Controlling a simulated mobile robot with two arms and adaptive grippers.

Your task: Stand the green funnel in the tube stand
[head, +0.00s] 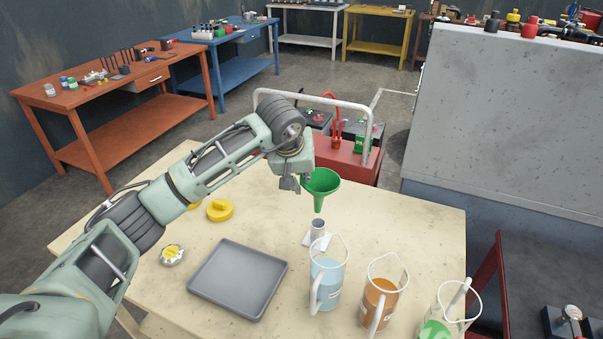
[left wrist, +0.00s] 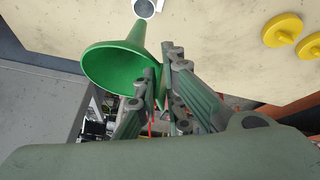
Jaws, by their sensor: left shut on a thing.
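The green funnel (head: 321,184) is held upright, spout down, above the table in the head view. My left gripper (head: 303,181) is shut on the funnel's rim from the left side. The tube stand (head: 317,230), a short grey tube on a pale base, stands on the table below the funnel. The spout tip is above the tube's mouth and apart from it. In the left wrist view the funnel (left wrist: 120,66) sits beside the finger tips (left wrist: 158,75), with the tube stand (left wrist: 145,8) at the top edge. My right gripper is not in view.
Jugs with blue (head: 327,277), orange (head: 380,300) and green (head: 437,328) liquid stand right of and in front of the stand. A grey tray (head: 238,280) lies front left. Yellow caps (head: 220,210) lie at left. A red cart (head: 345,162) stands behind the table.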

